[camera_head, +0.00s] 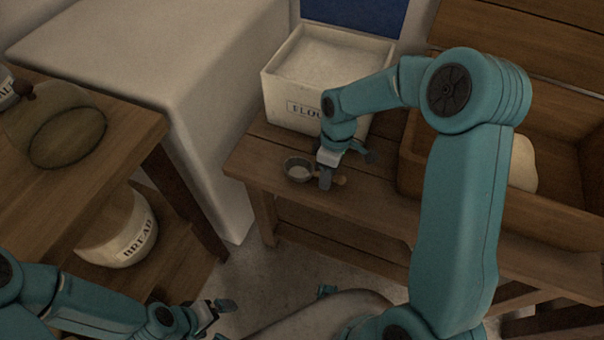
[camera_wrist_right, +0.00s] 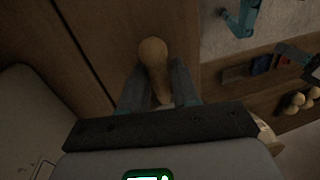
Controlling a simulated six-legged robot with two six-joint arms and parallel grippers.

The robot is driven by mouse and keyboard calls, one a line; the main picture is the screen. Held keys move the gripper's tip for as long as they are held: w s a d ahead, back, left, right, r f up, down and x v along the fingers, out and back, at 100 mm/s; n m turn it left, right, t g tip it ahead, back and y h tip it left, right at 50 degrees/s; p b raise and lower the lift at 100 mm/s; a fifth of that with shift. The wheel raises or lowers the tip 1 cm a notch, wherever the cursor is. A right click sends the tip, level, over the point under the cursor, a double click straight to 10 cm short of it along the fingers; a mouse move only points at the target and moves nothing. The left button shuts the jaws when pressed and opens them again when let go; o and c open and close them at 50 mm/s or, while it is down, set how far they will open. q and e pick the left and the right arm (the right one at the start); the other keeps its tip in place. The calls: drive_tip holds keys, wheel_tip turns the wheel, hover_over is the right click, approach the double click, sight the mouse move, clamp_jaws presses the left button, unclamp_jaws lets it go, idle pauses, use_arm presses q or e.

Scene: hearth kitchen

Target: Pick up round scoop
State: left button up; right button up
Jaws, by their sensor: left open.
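The round scoop (camera_head: 298,169) has a grey metal bowl and a short wooden handle. It lies near the front left of the wooden bench, its bowl pointing left. My right gripper (camera_head: 328,180) is down at the handle, pointing at the bench. In the right wrist view the wooden handle (camera_wrist_right: 153,52) lies between its two fingers (camera_wrist_right: 161,85), very close to both. I cannot tell whether they press on it. My left gripper (camera_head: 217,308) is open and empty, low at the picture's bottom, away from the scoop.
A white flour bin (camera_head: 290,97) stands right behind the scoop. A wooden trough (camera_head: 411,170) with pale dough (camera_head: 522,163) is on the right of the bench. A wooden shelf (camera_head: 75,185) with a bread crock (camera_head: 120,232) stands left. Floor lies between.

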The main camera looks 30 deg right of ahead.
drive_tip(key=shift+s+f, duration=0.1)
drive_tip(key=shift+f, duration=0.2)
clamp_jaws()
wheel_tip(320, 180, up, 20)
drive_tip(key=p, duration=0.4)
